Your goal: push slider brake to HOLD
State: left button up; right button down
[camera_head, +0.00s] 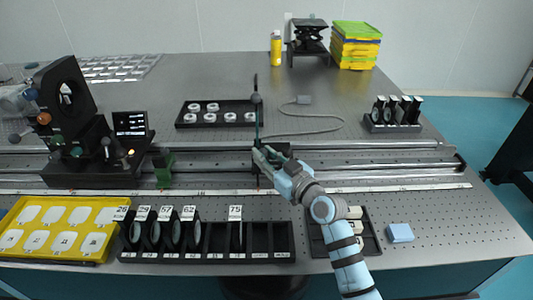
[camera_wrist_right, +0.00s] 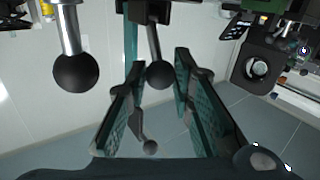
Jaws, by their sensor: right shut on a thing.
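The slider (camera_head: 285,150) is a dark carriage on the long metal rail, with a thin upright post and a dark ball on it. My right gripper (camera_head: 262,160) is at the front of this carriage. In the wrist view, a dark ball-ended lever (camera_wrist_right: 159,75) sits between the fingertips of my right gripper (camera_wrist_right: 155,85), which is shut on it. A larger ball on a bright rod (camera_wrist_right: 76,72) hangs to the left, outside the fingers. No HOLD mark is legible. My left gripper does not show.
A dark optical mount (camera_head: 68,95) and a small screen (camera_head: 130,123) stand at the left. A green block (camera_head: 164,170) sits at the rail left of the slider. A black slotted rack (camera_head: 265,240) and a yellow tray (camera_head: 50,245) lie in front. A cable (camera_head: 318,131) lies behind.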

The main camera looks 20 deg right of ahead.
jog(key=w+m+g+p, duration=0.1)
jog(key=p, duration=0.3)
jog(key=w+r+m+g+p, duration=0.1)
jog(key=g+p, duration=0.1)
jog(key=p, duration=0.2)
jog(key=w+r+g+p, duration=0.1)
jog(key=g+p, duration=0.1)
jog(key=p, duration=0.2)
jog(key=shift+d+m+h, duration=0.4)
jog(key=shift+w+d+g+p, duration=0.1)
jog(key=shift+w+g+p, duration=0.2)
jog(key=shift+g+p, duration=0.15)
jog(key=shift+w+d+f+m+g, duration=0.1)
jog(key=shift+w+f+m+g, duration=0.15)
jog(key=shift+w+m+g, duration=0.35)
jog(key=shift+w+d+f+g+b, duration=0.15)
jog(key=shift+g+b, duration=0.15)
jog(key=shift+g, duration=0.35)
jog(key=shift+w+f+m+g+b, duration=0.1)
jog(key=shift+w+m+g+b, duration=0.25)
jog(key=shift+g+b, duration=0.25)
jog(key=c, duration=1.4)
grip_release()
